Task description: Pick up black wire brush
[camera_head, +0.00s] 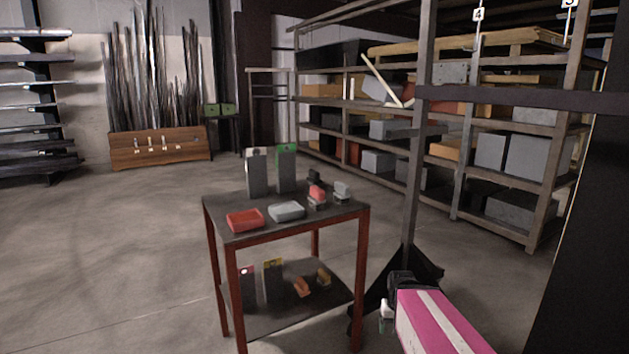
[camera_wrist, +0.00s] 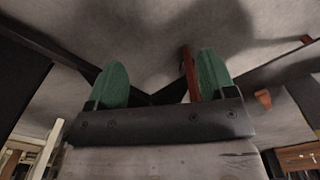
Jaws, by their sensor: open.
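A small dark object (camera_head: 314,176) stands at the back right of the table top, behind a red-topped block; it may be the black wire brush, but it is too small to tell. My gripper (camera_wrist: 163,78) shows two green fingertips spread apart, with nothing held between them. In the head view my gripper (camera_head: 384,318) is at the lower right, to the right of the table (camera_head: 287,223) and below its top, well apart from the dark object. The wrist view shows mostly bare floor, with no brush that I can make out.
On the table are a red tray (camera_head: 245,220), a grey tray (camera_head: 286,211), two tall grey boxes (camera_head: 257,175), a red-topped block (camera_head: 317,194) and a grey-topped block (camera_head: 342,191). A rack (camera_head: 415,150) stands right; floor left is clear.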

